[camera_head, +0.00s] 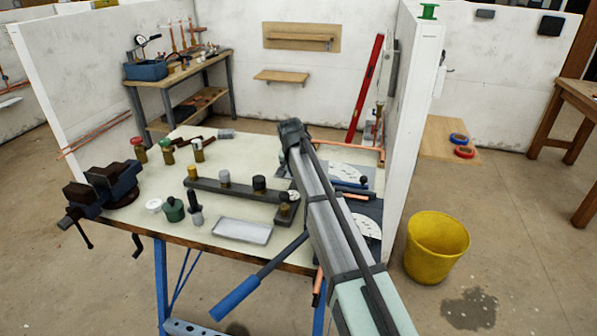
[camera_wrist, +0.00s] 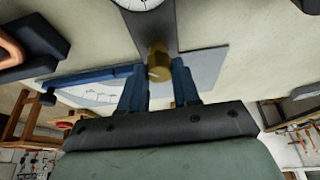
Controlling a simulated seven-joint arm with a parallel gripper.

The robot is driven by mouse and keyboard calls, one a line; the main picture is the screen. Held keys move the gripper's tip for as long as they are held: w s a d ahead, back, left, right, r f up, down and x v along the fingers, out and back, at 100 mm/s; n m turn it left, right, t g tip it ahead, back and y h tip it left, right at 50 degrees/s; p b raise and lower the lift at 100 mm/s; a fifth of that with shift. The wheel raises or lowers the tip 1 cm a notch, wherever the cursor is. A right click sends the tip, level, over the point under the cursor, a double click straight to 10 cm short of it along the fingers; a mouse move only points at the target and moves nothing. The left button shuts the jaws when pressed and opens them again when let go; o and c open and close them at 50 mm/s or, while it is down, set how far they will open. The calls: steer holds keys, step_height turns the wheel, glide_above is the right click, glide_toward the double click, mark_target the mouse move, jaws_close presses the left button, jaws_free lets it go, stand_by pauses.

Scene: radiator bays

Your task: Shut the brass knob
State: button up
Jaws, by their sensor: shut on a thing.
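A brass knob (camera_wrist: 158,62) stands on a dark grey bar (camera_wrist: 148,28) in the wrist view. My gripper (camera_wrist: 159,74) has its two blue fingers on either side of it and is shut on it. In the head view my arm covers the gripper and this knob. The long grey bar (camera_head: 208,187) with other knobs on it, one brass (camera_head: 224,178) and one black (camera_head: 259,183), lies left of my arm. Whether the knob is fully turned cannot be told.
A white dial (camera_wrist: 145,3) sits beyond the knob. A blue-handled tool (camera_wrist: 90,76) lies close on the left in the wrist view. A metal tray (camera_head: 242,231), loose caps and a vise (camera_head: 112,185) are on the bench. A yellow bucket (camera_head: 436,245) stands on the floor.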

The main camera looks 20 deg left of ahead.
steer(key=m+h, duration=0.1)
steer(key=m, duration=0.3)
steer(key=shift+w+a+m+h, duration=0.1)
steer(key=shift+a+m+h, duration=0.1)
steer(key=shift+m+h, duration=0.15)
steer(key=m+g+h, duration=0.1)
steer(key=m, duration=0.3)
steer(key=shift+m+g+h, duration=0.25)
steer(key=shift+g, duration=0.05)
steer(key=o, duration=1)
steer(key=shift+o, duration=0.2)
steer(key=v, duration=1.4)
steer(key=shift+f, duration=0.15)
